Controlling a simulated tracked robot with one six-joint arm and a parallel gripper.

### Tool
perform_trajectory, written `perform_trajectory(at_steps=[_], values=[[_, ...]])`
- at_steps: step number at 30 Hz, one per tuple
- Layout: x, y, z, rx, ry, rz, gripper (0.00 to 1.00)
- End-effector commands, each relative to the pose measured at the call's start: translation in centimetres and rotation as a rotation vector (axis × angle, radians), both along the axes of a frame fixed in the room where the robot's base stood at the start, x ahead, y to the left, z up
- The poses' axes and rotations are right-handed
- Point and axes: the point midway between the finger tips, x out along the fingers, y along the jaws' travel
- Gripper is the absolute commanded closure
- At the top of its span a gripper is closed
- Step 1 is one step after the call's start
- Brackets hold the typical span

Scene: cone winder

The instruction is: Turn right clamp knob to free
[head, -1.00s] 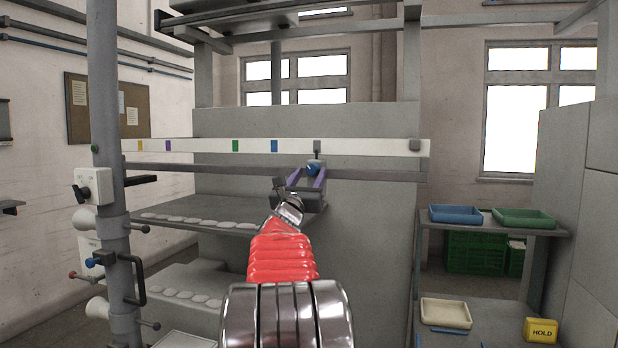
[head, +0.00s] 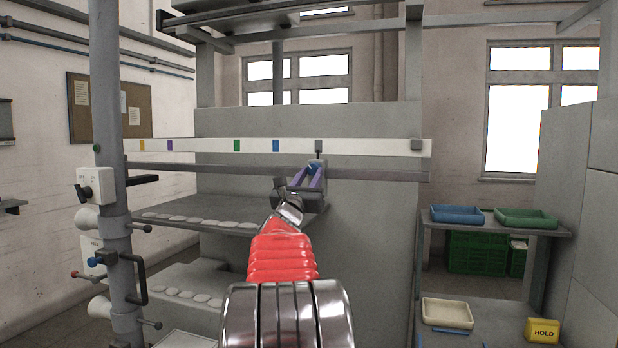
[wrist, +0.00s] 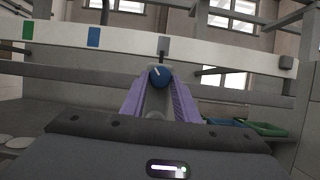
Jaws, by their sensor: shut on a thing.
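The blue clamp knob (head: 313,167) is on the dark rail, just below a small grey pointer piece (head: 318,147) that overlaps the white strip. In the wrist view the knob (wrist: 160,78) is round, with a short white mark tilted to the upper left. My gripper (head: 309,176) has purple fingers, and they are shut on the knob from either side. The fingers (wrist: 159,86) flank the knob in the wrist view and hide its sides. The clamp body behind the knob is mostly hidden.
The white strip (head: 205,145) carries coloured marks and a grey block (head: 416,145) at its right end. The dark rail (head: 230,169) runs below it. A grey post (head: 108,200) with switches stands left. Blue (head: 457,215) and green (head: 525,218) trays sit on a shelf at right.

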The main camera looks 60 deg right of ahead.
Motion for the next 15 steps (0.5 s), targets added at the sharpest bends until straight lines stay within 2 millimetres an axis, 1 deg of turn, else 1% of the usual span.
perform_trajectory(at_steps=[8,15], values=[[-0.05,-0.22,0.11,0.010,-0.080,-0.004,0.94],[0.23,-0.16,0.17,0.035,-0.236,-0.001,0.94]])
